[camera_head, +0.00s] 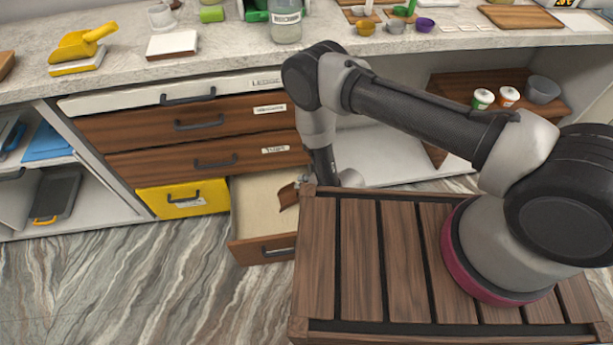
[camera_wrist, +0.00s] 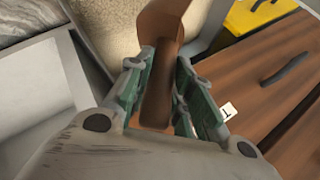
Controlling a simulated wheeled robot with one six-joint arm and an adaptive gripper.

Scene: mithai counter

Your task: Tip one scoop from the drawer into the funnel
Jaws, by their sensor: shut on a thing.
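The open drawer (camera_head: 250,245) is pulled out low in the counter, and a pale, grainy fill (camera_wrist: 112,25) covers its floor. A brown scoop (camera_head: 288,196) is at the drawer's right side; its bowl shows at the top of the wrist view (camera_wrist: 168,18). My gripper (camera_wrist: 164,68) is shut on the scoop's handle, with green-padded fingers on both sides. The bowl is over or at the fill; I cannot tell whether it touches or holds any. In the head view my gripper is mostly hidden behind my wooden deck. I cannot clearly make out a funnel.
A yellow scoop (camera_head: 82,44) rests on the counter top at left. A jar (camera_head: 286,22) stands at the counter's back, with small coloured bowls to its right. Shut brown drawers (camera_head: 200,125) and a yellow drawer (camera_head: 183,200) lie beside the open one. The floor at left is clear.

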